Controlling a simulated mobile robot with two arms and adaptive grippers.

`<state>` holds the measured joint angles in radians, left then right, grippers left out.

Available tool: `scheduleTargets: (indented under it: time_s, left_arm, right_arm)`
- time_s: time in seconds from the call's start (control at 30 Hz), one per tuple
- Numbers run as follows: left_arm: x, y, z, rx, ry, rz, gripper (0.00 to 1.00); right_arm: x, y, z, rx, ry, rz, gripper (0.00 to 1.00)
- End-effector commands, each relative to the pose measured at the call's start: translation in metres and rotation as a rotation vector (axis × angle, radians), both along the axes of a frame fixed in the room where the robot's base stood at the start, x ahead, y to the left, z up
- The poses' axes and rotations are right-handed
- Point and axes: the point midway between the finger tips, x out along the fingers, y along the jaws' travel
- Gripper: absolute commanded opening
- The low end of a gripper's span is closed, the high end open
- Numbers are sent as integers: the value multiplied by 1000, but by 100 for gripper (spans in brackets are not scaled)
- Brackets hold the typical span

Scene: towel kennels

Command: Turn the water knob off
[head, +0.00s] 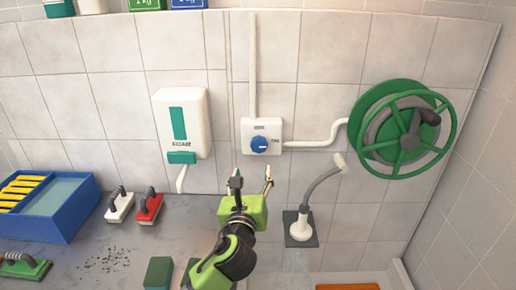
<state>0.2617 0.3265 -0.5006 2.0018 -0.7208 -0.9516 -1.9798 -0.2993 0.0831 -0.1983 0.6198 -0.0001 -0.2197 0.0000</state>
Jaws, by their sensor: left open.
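The blue water knob (259,144) sits on a white wall box (276,130) with pipes running up and to the right. My left gripper (252,178) is green and dark, open and empty. In the picture it is just below the knob, apart from it as far as I can tell. The knob is fully visible. My right gripper is not in view.
A soap dispenser (182,124) hangs left of the box. A grey bent spout (318,188) stands below right. Brushes (149,207) and a blue tray (58,222) are on the left counter.

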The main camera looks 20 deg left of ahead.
Motion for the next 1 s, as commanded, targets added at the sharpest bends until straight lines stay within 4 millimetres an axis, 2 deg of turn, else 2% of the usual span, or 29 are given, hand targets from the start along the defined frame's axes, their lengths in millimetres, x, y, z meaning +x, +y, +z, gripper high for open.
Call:
scheduleTargets:
  time_s: [0.23,0.8,1.0]
  left_arm:
    - [23,3,7,44,-7,-2,53]
    - [114,20,6,37,-5,-3,53]
    - [132,24,4,39,-5,-2,53]
  right_arm:
    - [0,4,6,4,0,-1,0]
    - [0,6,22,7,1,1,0]
    - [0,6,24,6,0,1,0]
